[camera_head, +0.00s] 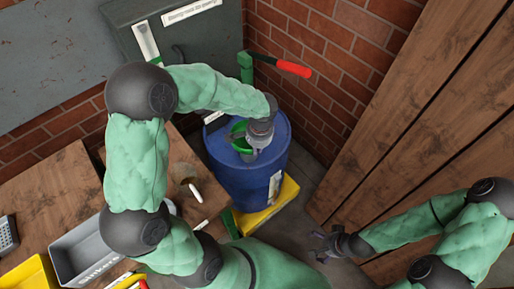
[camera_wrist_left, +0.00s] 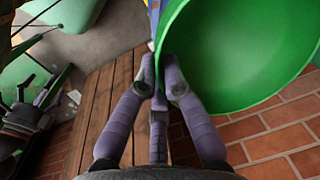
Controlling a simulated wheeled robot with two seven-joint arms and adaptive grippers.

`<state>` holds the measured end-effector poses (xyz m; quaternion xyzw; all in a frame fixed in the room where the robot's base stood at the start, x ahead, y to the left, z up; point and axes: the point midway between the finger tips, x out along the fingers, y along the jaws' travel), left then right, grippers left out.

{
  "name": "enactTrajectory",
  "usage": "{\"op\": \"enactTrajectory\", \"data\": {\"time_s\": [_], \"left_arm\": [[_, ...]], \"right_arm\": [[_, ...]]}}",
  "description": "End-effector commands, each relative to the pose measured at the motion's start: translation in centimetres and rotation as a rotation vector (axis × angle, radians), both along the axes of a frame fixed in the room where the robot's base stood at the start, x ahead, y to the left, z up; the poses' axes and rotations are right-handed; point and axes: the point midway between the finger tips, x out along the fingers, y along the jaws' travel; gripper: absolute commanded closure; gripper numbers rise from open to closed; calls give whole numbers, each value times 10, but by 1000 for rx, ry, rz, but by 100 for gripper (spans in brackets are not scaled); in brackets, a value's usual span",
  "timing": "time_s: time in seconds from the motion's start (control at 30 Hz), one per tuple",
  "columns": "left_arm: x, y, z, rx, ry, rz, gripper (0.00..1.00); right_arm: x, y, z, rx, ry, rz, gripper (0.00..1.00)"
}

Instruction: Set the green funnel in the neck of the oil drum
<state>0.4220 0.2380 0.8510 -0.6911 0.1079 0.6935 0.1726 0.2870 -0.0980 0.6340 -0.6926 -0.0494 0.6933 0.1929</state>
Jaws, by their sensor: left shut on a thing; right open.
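The green funnel (camera_head: 239,138) is over the top of the blue oil drum (camera_head: 240,172) in the head view. My left gripper (camera_head: 251,151) is shut on the funnel's rim. In the left wrist view the green funnel (camera_wrist_left: 240,50) fills the upper right, and my left gripper's fingers (camera_wrist_left: 158,80) pinch its edge. The drum's neck is hidden, so I cannot tell whether the funnel's spout is in it. My right gripper (camera_head: 326,246) is open and empty, low to the right of the drum.
The drum stands on a yellow base (camera_head: 284,196) by a brick wall (camera_head: 345,45). A red-handled lever (camera_head: 293,68) sticks out behind it. A wooden bench (camera_head: 45,200) with a grey bin (camera_head: 88,248) is at left. Wooden boards (camera_head: 425,110) stand at right.

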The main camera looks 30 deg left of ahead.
Motion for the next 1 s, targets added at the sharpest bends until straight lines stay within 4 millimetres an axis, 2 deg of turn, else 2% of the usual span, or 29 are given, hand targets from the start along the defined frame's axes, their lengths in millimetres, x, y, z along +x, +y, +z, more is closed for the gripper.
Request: {"op": "enactTrajectory", "data": {"time_s": [1.0], "left_arm": [[0, 0, -13, 0, -1, 0, 100]], "right_arm": [[0, 0, -10, 0, 0, 0, 8]]}}
